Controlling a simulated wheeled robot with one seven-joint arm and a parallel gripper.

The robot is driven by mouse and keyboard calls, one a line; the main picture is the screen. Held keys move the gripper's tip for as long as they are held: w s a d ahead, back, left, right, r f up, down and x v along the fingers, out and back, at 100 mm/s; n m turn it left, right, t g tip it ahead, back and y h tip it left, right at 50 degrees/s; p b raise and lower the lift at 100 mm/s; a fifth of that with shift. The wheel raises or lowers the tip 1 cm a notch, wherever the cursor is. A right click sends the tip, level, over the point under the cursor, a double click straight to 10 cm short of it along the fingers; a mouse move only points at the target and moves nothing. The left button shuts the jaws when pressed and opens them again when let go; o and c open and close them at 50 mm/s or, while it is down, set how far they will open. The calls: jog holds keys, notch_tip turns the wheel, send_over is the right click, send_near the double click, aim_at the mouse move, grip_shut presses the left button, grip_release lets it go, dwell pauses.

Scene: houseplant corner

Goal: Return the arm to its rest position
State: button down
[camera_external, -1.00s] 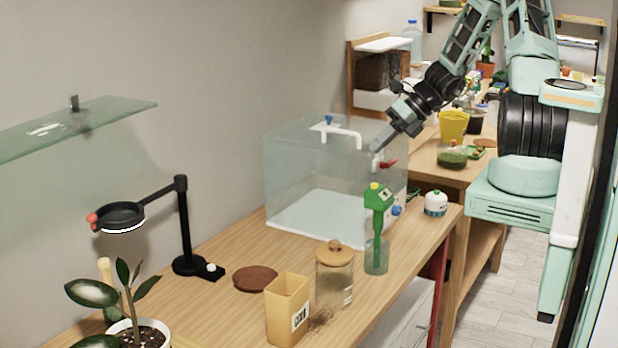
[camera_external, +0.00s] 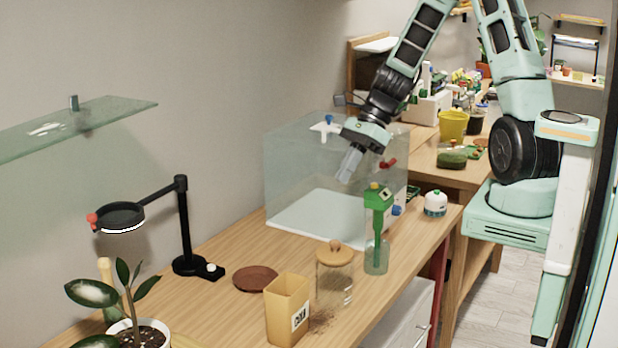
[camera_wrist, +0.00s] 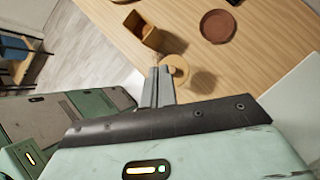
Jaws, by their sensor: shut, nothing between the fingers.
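My gripper (camera_external: 345,178) is shut and empty, its fingers pointing down and a little left. In the outside view it hangs in front of the clear glass tank (camera_external: 300,160), above the tabletop, apart from the things on it. In the wrist view my closed fingertips (camera_wrist: 160,72) show at the middle. Beyond them lie the round wooden lid of the jar (camera_wrist: 178,66) and the open tan box (camera_wrist: 143,32). My arm is bent, with the elbow above the top of the outside view.
On the wooden table (camera_external: 225,310) stand a green-topped bottle (camera_external: 376,255), a lidded glass jar (camera_external: 335,285), a yellow box (camera_external: 288,312), a black lamp (camera_external: 183,225) and a potted plant (camera_external: 135,335). A glass shelf (camera_external: 60,130) juts from the wall. The floor at right is clear.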

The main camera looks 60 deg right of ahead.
jog(key=s+a+f+n+g+h+b, duration=0.1)
jog(key=s+a+n+g+b, duration=0.15)
jog(key=s+a+n, duration=0.45)
jog(key=s+a+f+n+g+h+b, duration=0.1)
jog(key=s+a+f+n+h+b, duration=0.15)
jog(key=a+n, duration=0.7)
jog(key=s+a+n+h+b, duration=0.2)
jog(key=s+a+n+b, duration=0.2)
jog(key=s+n, duration=0.7)
jog(key=a+n, duration=0.1)
jog(key=n, duration=0.4)
jog(key=shift+a+f, duration=0.15)
jog(key=shift+f, duration=0.05)
